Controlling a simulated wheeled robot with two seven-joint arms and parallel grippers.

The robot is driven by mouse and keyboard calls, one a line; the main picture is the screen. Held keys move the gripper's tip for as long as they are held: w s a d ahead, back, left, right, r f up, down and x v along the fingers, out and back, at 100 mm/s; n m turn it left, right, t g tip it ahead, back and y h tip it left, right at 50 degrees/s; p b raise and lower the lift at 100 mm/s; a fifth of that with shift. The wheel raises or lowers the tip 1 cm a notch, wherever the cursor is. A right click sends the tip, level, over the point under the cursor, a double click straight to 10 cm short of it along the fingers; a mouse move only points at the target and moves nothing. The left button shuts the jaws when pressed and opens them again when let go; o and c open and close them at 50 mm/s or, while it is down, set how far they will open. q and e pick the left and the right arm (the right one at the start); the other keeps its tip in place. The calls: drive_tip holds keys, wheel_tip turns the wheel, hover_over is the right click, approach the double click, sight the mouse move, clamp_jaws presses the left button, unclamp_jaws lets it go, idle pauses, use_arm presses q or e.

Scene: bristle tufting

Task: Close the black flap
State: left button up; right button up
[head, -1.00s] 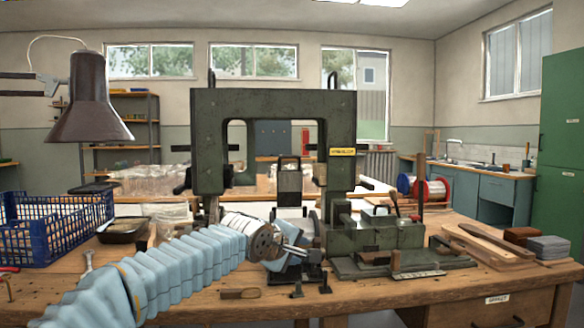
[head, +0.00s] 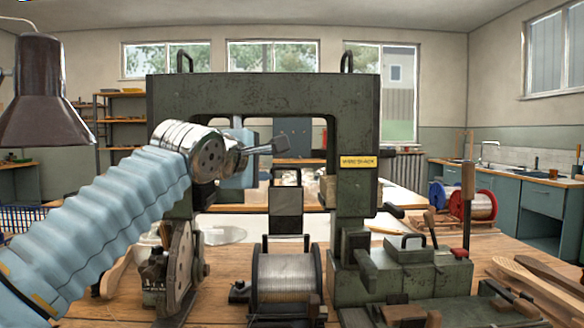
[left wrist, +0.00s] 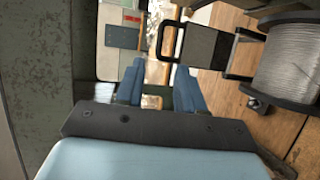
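The black flap (head: 286,201) shows as an upright dark panel inside the opening of the green machine frame (head: 255,95), behind the wire spool (head: 287,280). In the left wrist view a dark panel with a black loop handle (left wrist: 208,46), probably the same flap, lies beyond the fingers and to their right. My left gripper (head: 240,160) is raised at the left part of the frame opening, above and left of the flap. The wrist view shows its two blue fingers (left wrist: 160,78) apart, with nothing visibly held between them. My right gripper is not in view.
A green toggle block (head: 428,265) stands right of the frame, with red and blue spools (head: 470,202) behind it. A grey wheel mechanism (head: 177,270) stands at the left leg. A lamp (head: 40,95) hangs at the far left. Wooden strips lie at the right.

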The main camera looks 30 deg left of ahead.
sight(285, 169)
use_arm(q)
drive_tip(key=p+x, duration=0.3)
drive_tip(key=x, duration=0.8)
drive_tip(key=shift+w, duration=0.35)
drive_tip(key=shift+w+f, duration=0.2)
drive_tip(key=shift+w, duration=0.4)
clamp_jaws()
